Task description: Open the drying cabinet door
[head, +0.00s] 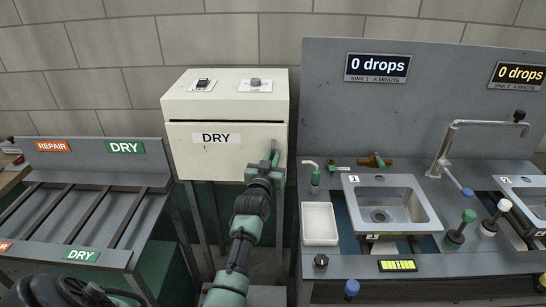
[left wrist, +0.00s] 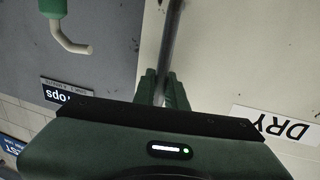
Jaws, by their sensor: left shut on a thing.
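The cream drying cabinet (head: 228,155) stands on legs at the centre of the head view, with a DRY label on its front door. The door looks shut, its front flush under a dark seam. My left gripper (head: 270,158) is at the right side of the door front. In the left wrist view, my left gripper's fingers (left wrist: 162,90) are closed around a dark bar handle (left wrist: 172,35) beside the cream door panel (left wrist: 230,60). The handle is mostly hidden by the gripper in the head view. My right gripper is in neither view.
A slatted rack (head: 85,215) with REPAIR and DRY labels stands left of the cabinet. A sink bench (head: 460,265) with a white tray (head: 319,224) and a basin (head: 392,205) stands close on the right. A knob and a switch sit on the cabinet top.

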